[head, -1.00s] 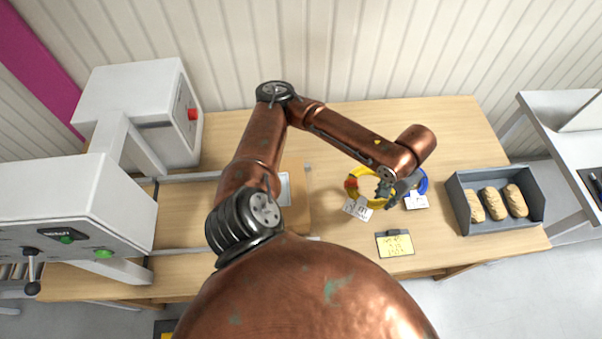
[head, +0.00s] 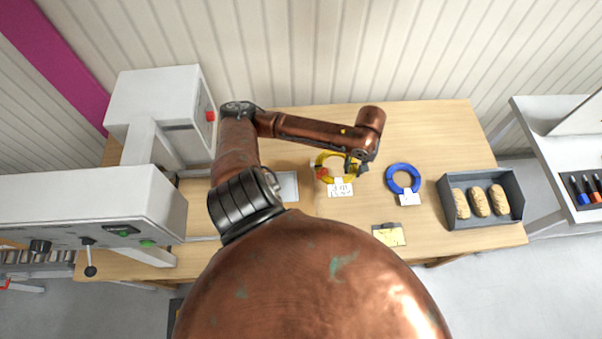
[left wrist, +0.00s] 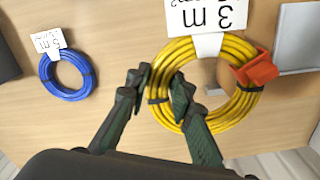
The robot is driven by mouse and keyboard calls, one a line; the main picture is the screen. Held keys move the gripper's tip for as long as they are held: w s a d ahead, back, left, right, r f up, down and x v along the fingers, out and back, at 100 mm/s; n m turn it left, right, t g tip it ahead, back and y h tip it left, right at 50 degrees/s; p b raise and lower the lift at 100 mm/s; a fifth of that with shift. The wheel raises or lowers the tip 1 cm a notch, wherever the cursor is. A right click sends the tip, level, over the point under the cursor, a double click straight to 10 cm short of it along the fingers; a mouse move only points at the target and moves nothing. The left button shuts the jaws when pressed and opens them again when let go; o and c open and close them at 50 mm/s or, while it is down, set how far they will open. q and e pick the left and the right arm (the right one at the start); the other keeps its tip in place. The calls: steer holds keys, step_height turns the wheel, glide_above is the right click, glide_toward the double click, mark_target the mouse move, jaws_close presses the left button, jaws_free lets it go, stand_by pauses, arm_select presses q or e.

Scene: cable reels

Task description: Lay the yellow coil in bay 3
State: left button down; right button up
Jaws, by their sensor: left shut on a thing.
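The yellow coil (head: 322,158) has a red-orange clip and a white tag reading 3 m. It also shows large in the left wrist view (left wrist: 222,128). My left gripper (head: 354,164) is at the coil's right side in the head view. In the left wrist view its two dark fingers (left wrist: 157,92) sit on either side of the coil's left strands and are shut on them. The coil looks clear of the table, though its height is hard to judge. I cannot make out a marking for bay 3. My right gripper is out of view.
A blue coil (head: 390,176) with a white tag lies right of the yellow one. A dark tray (head: 447,205) of loaves stands farther right. A yellow note card (head: 390,236) lies near the front edge. A grey plate (head: 287,187) lies left, beside a white machine (head: 165,90).

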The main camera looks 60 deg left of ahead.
arm_select(q)
steer(key=shift+s+a+f, duration=0.1)
steer(key=shift+s+a, duration=0.05)
step_height(320, 180, down, 18)
steer(key=shift+r, duration=0.1)
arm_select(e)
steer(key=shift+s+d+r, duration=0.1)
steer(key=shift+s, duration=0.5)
arm_select(q)
steer(key=c, duration=2.2)
jaws_free()
steer(key=o, duration=0.5)
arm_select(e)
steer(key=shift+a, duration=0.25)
